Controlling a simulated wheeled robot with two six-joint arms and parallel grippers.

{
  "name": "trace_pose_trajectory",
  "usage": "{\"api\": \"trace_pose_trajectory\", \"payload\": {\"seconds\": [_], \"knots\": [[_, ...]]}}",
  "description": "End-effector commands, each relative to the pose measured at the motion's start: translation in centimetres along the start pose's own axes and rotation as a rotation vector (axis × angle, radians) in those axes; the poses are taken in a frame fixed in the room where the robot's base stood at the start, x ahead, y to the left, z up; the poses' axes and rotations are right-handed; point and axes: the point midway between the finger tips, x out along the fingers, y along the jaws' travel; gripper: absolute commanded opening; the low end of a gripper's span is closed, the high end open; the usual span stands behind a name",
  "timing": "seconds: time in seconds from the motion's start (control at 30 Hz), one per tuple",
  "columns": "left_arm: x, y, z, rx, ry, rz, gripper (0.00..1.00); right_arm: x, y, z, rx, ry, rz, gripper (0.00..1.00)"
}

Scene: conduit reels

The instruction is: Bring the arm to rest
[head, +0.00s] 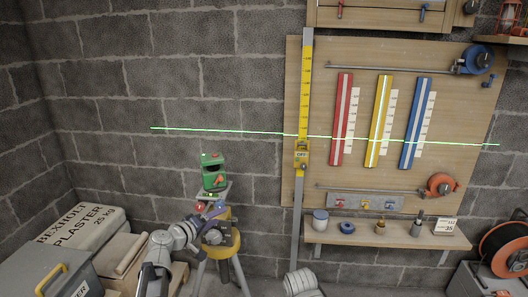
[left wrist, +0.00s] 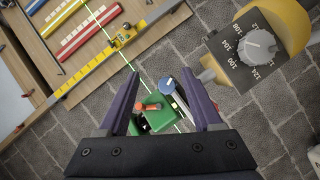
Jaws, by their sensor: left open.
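My left arm comes in from the lower left in the head view, its wrist close to the tripod. In the left wrist view my left gripper (left wrist: 160,76) is open, with its two dark fingers apart. The green laser level (head: 213,173) sits on top of the tripod (head: 233,245) and also shows in the wrist view (left wrist: 158,121), partly behind the gripper body. I see nothing held between the fingers. A grey dial (left wrist: 257,45) with numbers sits on a dark plate beside the right finger in the picture. My right gripper is not in view.
A green line crosses the wall and the yellow measuring staff (head: 306,75). Red (head: 342,120), yellow (head: 379,120) and blue (head: 416,122) strips hang on a wooden board. Below is a shelf (head: 390,238) with small items. A plaster bag (head: 80,228) and an orange reel (head: 507,248) flank the area.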

Motion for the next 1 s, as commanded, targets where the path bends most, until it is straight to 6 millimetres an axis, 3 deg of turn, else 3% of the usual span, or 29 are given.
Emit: {"api": "trace_pose_trajectory", "payload": {"seconds": [0.03, 0.2, 0.3, 0.4, 0.5, 0.7, 1.0], "knots": [[0.4, 1.6, 2.7, 0.038, -0.078, -0.015, 0.67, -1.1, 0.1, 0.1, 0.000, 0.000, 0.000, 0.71], [0.2, 4.3, 14.5, 0.235, -0.439, -0.143, 0.67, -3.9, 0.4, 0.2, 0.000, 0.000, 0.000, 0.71], [-2.2, 4.8, 21.4, 0.379, -0.674, -0.270, 0.67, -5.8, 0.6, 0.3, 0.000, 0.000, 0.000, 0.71], [-5.8, 4.6, 26.0, 0.521, -0.871, -0.424, 0.67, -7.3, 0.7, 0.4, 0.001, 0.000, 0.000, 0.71], [-9.5, 4.3, 28.3, 0.643, -1.007, -0.579, 0.67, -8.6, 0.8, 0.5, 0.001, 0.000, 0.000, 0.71], [-14.3, 4.1, 29.1, 0.797, -1.126, -0.809, 0.67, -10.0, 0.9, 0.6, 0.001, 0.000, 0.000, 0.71], [-15.5, 3.9, 28.9, 0.837, -1.145, -0.881, 0.67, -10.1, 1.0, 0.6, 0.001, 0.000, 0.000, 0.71]]}}
